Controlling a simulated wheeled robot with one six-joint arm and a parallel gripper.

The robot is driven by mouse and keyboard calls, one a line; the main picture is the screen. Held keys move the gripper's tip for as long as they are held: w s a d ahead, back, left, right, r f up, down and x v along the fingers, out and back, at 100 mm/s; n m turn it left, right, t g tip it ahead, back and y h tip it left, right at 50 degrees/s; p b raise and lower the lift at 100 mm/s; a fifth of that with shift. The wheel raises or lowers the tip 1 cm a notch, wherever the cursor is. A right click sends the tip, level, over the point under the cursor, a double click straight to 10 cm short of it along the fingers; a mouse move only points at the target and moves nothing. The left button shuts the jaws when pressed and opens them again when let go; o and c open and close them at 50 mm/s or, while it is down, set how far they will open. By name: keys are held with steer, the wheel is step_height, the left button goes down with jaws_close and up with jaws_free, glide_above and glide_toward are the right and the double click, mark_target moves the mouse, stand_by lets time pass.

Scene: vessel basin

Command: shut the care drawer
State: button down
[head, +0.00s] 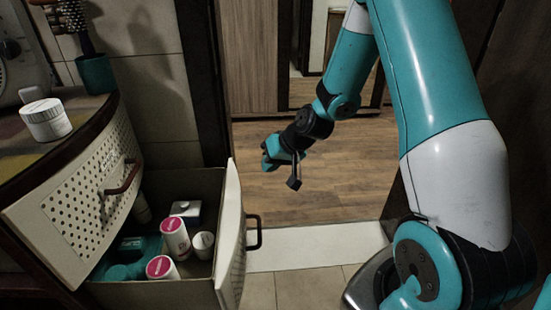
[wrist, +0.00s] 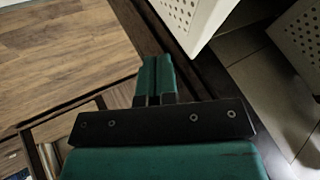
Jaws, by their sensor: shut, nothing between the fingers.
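The care drawer (head: 233,240) stands pulled out at the lower left in the head view. Its pale front faces right and carries a dark bar handle (head: 255,232). Inside are white bottles with pink lids (head: 175,238), a small white jar (head: 203,244), a silver-topped box (head: 186,210) and teal items (head: 130,258). My gripper (head: 268,160) is in the air beyond and above the drawer, to the right of its back corner, apart from the front and handle. In the wrist view its teal fingers (wrist: 157,78) are closed together and empty. A perforated pale panel (wrist: 197,18) shows near them.
An upper perforated drawer (head: 85,200) with a red-brown handle (head: 122,180) sits above the open one. A white jar (head: 46,119) and a teal cup with a brush (head: 95,73) stand on the cabinet top. Wooden floor (head: 320,160) lies clear beyond the white threshold (head: 310,248).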

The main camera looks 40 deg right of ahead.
steer(key=w+a+f, duration=0.3)
steer(key=a, duration=0.2)
steer(key=shift+w, duration=0.15)
steer(key=shift+a, duration=0.1)
